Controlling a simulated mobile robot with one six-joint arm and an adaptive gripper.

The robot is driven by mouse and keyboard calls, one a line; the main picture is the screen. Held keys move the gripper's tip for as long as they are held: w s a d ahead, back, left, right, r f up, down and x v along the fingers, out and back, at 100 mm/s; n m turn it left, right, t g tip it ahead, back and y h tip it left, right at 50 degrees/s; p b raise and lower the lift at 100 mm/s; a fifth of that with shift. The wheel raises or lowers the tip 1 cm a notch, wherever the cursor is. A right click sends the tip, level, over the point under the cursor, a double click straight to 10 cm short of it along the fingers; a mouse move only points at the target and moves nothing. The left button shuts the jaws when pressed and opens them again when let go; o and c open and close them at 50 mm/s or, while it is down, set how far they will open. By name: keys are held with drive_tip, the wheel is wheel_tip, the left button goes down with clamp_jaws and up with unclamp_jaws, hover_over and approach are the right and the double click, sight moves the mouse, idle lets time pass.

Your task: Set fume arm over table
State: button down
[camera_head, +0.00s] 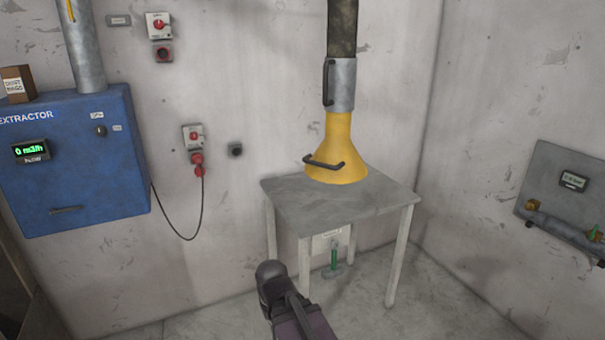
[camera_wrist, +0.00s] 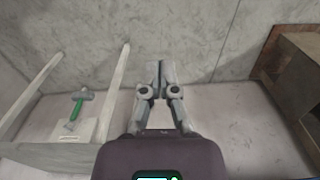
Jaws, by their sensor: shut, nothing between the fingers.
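The fume arm's yellow hood (camera_head: 338,145) hangs mouth down over the back part of the grey table (camera_head: 300,200). I cannot tell whether its rim touches the top. A dark handle (camera_head: 325,162) sits low on the hood, and another (camera_head: 329,82) is on the grey collar (camera_head: 344,85) below the dark hose (camera_head: 342,25). My gripper (camera_wrist: 157,68) is shut and empty in the wrist view, its fingertips together in front of the wall. It is apart from the table, whose pale legs (camera_wrist: 107,92) show to its left. Its fingers are not clear in the head view.
A blue extractor box (camera_head: 75,160) reading 0 m3/h hangs on the left wall, with a red plug and cable (camera_head: 199,170) beside it. A grey panel (camera_head: 560,190) is on the right wall. A green-handled item (camera_head: 334,262) is under the table. A brown block (camera_wrist: 292,85) stands right of my gripper.

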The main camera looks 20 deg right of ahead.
drive_tip(key=shift+w+a, duration=0.15)
drive_tip(key=shift+w, duration=0.05)
idle(0.3)
drive_tip(key=w+d+r+t+h+p, duration=0.1)
drive_tip(key=w+d+r+h+p, duration=0.2)
drive_tip(key=w+r+p, duration=0.5)
drive_tip(key=w+d+r+n+h+p, duration=0.1)
drive_tip(key=w+d+r+h+p, duration=0.3)
drive_tip(key=w+r+p, duration=0.4)
drive_tip(key=w+d+r+n+t+h+p, duration=0.1)
drive_tip(key=w+d+r+h+p, duration=0.3)
drive_tip(key=r, duration=1.3)
drive_tip(key=w+h+p, duration=0.1)
drive_tip(key=w+p, duration=0.3)
drive_tip(key=w, duration=0.2)
drive_tip(key=shift+w+d+r+t, duration=0.15)
drive_tip(key=shift+w+r+t, duration=0.1)
drive_tip(key=shift+t, duration=0.05)
